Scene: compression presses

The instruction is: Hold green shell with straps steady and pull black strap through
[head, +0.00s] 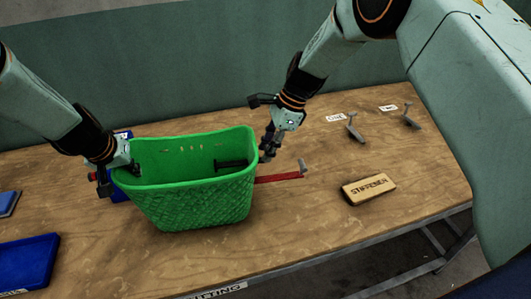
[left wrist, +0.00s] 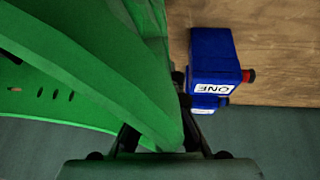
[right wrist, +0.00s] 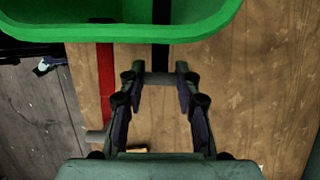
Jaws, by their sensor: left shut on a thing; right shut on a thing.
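The green shell (head: 195,205), a basket-like tub with a woven pattern, stands upright on the wooden table. My left gripper (head: 130,167) is shut on its left rim; the left wrist view shows the green wall (left wrist: 150,95) between the fingers. My right gripper (head: 266,152) is just outside the shell's right side. In the right wrist view it is shut on the grey end bar of the black strap (right wrist: 161,30), which runs to the shell. Black strap also shows inside the shell (head: 232,163). A red strap (head: 279,178) with a grey end bar sticks out to the right.
A wooden block marked STIFFENER (head: 368,190) lies right of the shell. Two grey handled pieces (head: 354,127) (head: 411,117) stand at the back right by white labels. A blue tray (head: 28,262) is at front left. Blue boxes (left wrist: 212,65) sit beside the shell's left side.

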